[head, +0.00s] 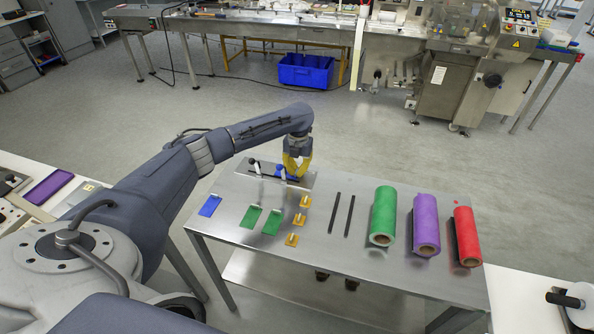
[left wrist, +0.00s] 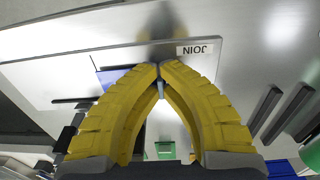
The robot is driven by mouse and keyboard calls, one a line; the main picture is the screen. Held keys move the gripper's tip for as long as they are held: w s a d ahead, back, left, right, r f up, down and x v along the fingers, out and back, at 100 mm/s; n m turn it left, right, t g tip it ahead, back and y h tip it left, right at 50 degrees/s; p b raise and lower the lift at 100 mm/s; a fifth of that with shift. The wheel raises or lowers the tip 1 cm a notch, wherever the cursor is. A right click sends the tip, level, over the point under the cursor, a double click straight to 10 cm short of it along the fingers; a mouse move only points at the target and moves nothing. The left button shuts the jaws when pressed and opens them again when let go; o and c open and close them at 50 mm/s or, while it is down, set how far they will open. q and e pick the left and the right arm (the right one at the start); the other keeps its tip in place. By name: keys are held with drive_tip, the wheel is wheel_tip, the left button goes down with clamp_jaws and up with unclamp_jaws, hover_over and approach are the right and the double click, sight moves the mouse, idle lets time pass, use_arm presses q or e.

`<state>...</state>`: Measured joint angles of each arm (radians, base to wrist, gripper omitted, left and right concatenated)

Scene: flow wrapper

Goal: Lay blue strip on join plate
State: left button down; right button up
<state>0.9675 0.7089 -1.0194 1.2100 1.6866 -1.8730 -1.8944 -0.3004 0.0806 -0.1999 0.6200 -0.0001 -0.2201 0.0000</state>
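The join plate (head: 240,184) is a flat metal plate at the back left of the steel table; its JOIN label shows in the left wrist view (left wrist: 195,49). A blue piece (head: 279,171), which looks like the blue strip, lies at the plate beside my left gripper. It shows partly behind the yellow fingers in the left wrist view (left wrist: 113,77). My left gripper (head: 296,177) is low over the plate, pointing down. Its fingertips meet (left wrist: 161,66), with nothing clearly seen pinched between them. The fingers hide part of the blue piece. My right gripper is out of view.
On the table lie a blue sheet (head: 210,205), green pieces (head: 250,217), orange blocks (head: 299,219) and dark bars (head: 335,212). Green (head: 383,215), purple (head: 426,224) and red (head: 466,236) rolls lie to the right. White-and-black clamps (head: 256,168) stand at the plate, close to my left gripper.

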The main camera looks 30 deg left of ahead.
use_arm(q)
drive_tip(key=shift+f, duration=0.2)
idle(0.6)
drive_tip(key=c, duration=1.5)
unclamp_jaws()
drive_tip(key=shift+r, duration=0.15)
wheel_tip(320, 180, up, 12)
drive_tip(key=shift+d+f, duration=0.1)
drive_tip(key=shift+d, duration=0.05)
